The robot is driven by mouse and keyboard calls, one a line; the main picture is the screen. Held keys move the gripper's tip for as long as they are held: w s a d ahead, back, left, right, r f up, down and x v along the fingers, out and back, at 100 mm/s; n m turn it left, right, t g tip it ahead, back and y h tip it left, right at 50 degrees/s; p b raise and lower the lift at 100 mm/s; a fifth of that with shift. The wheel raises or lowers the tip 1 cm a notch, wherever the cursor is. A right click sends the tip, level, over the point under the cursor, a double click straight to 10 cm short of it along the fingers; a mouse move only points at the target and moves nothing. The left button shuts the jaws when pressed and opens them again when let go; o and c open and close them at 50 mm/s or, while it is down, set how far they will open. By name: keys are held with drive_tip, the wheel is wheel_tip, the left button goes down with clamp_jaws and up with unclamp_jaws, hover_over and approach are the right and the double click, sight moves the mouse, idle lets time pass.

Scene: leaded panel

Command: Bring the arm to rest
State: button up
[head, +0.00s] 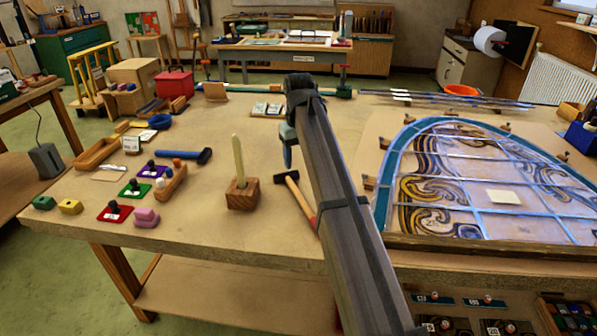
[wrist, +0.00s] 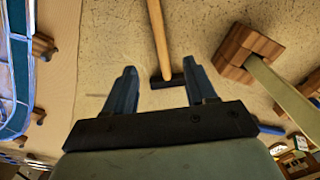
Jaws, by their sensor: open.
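My arm reaches across the workbench (head: 200,130) from the lower right of the head view. My gripper (head: 288,158) points down above the bench. In the wrist view my gripper (wrist: 160,85) shows two blue fingers set wide apart with nothing held between them. A hammer (head: 295,193) with a dark head and wooden handle lies below and beyond the fingers; it also shows in the wrist view (wrist: 158,40), where its head appears between the fingertips. I cannot tell the exact height of the gripper above it.
A wooden block with an upright stick (head: 242,193) stands left of the hammer. The arched leaded panel (head: 490,185) lies on a board at the right, with small wooden blocks around it.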

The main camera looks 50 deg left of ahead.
drive_tip(key=shift+r, duration=1.1)
